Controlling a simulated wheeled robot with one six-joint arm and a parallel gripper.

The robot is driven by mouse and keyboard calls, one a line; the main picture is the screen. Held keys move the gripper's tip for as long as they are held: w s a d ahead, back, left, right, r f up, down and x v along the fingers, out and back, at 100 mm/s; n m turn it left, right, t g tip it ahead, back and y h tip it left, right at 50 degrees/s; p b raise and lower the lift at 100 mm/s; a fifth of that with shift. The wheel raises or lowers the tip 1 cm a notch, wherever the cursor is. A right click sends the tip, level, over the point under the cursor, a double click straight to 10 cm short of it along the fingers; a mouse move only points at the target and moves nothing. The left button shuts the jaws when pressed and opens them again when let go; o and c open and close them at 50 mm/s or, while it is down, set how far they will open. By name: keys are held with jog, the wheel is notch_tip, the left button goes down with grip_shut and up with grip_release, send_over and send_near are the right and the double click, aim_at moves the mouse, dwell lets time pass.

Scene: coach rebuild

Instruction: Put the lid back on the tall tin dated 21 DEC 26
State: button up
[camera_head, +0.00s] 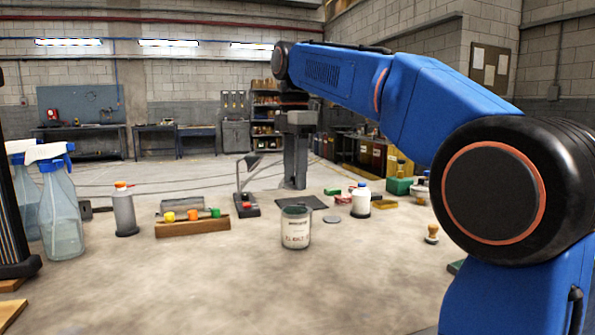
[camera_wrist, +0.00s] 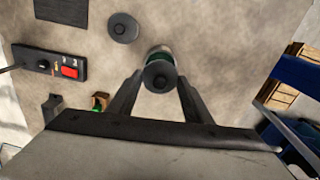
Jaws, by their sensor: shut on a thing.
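A cream tin with a dark rim and printed label stands upright on the worktop (camera_head: 296,238); its top looks open, and its date is too blurred to read. My gripper (camera_head: 293,181) points down, above and behind the tin in the head view. In the wrist view my gripper (camera_wrist: 160,82) is shut on a dark round lid (camera_wrist: 160,71) with a centre knob. The held lid covers most of the tin (camera_wrist: 159,50) there; their height gap is unclear. Another dark lid (camera_head: 332,220) lies flat on the worktop right of the tin; it also shows in the wrist view (camera_wrist: 124,28).
A lamp base with a red switch (camera_wrist: 70,72) and a wooden rack (camera_head: 192,229) stand left of the tin. A white bottle (camera_head: 361,204) and a dark mat (camera_head: 310,203) are behind it. Spray bottles (camera_head: 62,215) stand far left. The front worktop is clear.

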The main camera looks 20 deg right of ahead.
aim_at(295, 211)
jog(key=shift+f, duration=2.8)
jog(key=shift+f, duration=0.15)
dwell(0.3)
jog(key=o, duration=1.6)
jog(key=shift+r, duration=3.55)
grip_shut()
